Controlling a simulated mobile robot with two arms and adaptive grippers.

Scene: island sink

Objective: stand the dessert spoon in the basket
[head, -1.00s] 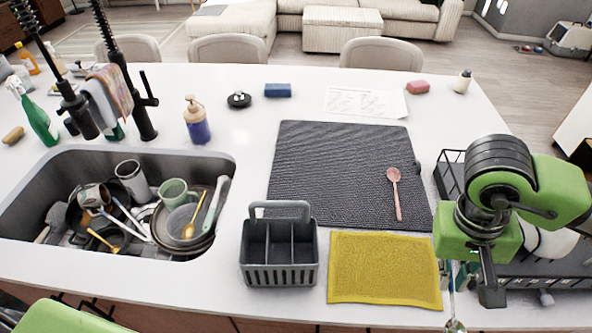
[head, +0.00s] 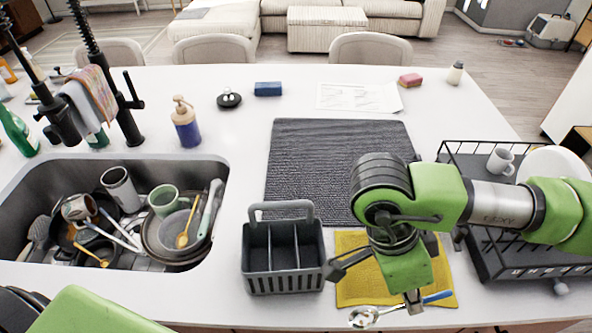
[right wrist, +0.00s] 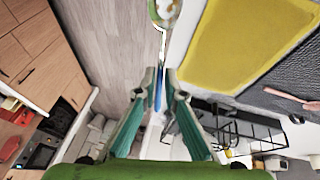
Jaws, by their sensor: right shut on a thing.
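The dessert spoon (head: 363,317) has a metal bowl and a blue handle. My right gripper (head: 413,302) is shut on its handle. The spoon lies roughly level, bowl to the left, by the counter's front edge, right of the basket. In the right wrist view, the bowl (right wrist: 164,12) points away beyond the fingertips (right wrist: 160,78) and the blue handle runs between them. The basket (head: 284,279) is a grey caddy with a raised handle and divided compartments that look empty. It stands upright on the counter. Only part of my left arm shows at the lower left; its gripper is out of view.
A yellow cloth (head: 352,291) lies under my right arm, and a dark mat (head: 320,160) lies behind it. A pink spoon (right wrist: 290,97) shows on the mat. A black dish rack (head: 485,245) stands right; the sink (head: 215,165) full of dishes is left.

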